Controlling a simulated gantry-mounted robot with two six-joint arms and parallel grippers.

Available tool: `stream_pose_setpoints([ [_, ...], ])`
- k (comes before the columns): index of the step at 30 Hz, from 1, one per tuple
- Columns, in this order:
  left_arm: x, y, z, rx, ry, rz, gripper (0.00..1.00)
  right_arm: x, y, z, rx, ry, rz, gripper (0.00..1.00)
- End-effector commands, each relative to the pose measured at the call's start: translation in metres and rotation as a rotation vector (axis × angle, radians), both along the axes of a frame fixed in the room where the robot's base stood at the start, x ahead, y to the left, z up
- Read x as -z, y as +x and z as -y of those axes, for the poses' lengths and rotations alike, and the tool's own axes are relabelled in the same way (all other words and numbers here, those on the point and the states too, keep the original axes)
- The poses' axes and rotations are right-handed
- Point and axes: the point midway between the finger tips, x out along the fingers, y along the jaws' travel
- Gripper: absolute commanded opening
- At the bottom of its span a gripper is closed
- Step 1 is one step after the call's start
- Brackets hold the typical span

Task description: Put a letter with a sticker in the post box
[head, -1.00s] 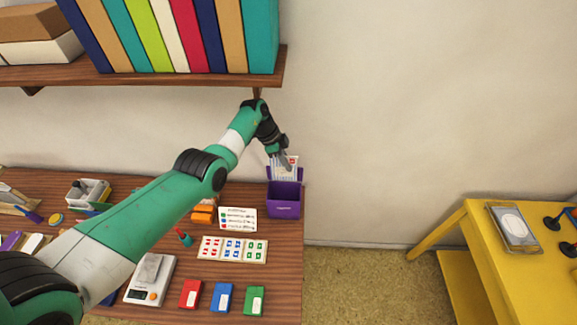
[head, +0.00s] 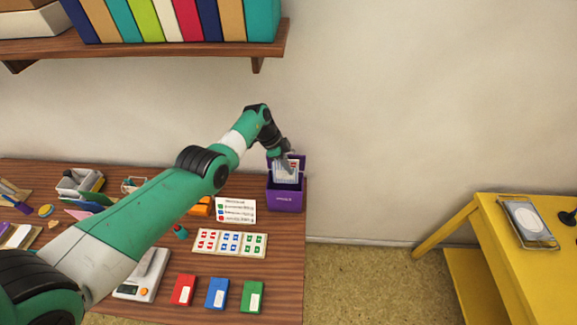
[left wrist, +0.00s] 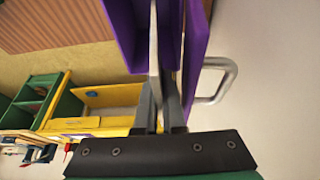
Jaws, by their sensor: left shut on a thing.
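The purple post box (head: 285,202) stands at the table's right back corner. My left gripper (head: 286,162) is just above it, shut on a white letter (head: 286,175). The letter is upright, with a small reddish mark near its top. Its lower part is hidden behind the box's front wall. In the left wrist view, the letter shows edge-on as a thin pale strip (left wrist: 154,45) between the purple walls (left wrist: 125,30), with the gripper fingers (left wrist: 160,112) around it. My right gripper is not in view.
A sticker sheet (head: 230,242), a printed card (head: 236,209), red, blue and green blocks (head: 216,293) and a scale (head: 140,280) lie on the table. A shelf of books (head: 150,50) hangs above. A yellow table (head: 490,250) stands at right.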

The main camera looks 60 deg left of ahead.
Motion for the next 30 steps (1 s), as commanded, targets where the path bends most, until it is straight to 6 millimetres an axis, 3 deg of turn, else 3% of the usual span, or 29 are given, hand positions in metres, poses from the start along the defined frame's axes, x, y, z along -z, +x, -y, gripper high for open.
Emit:
stream_pose_setpoints([
  [13,0.0073,0.0002,-0.0002,0.0,0.001,0.0,0.0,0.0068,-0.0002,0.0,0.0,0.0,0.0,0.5],
  [15,0.0073,0.0002,-0.0002,0.0,0.001,0.0,0.19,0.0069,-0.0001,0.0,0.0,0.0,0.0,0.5],
  [19,0.0074,0.0002,-0.0002,0.0,0.001,0.0,0.41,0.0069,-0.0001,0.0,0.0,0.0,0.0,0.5],
  [30,-0.0004,0.0002,-0.0002,0.0,0.001,0.0,0.41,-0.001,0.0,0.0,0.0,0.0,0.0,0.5],
])
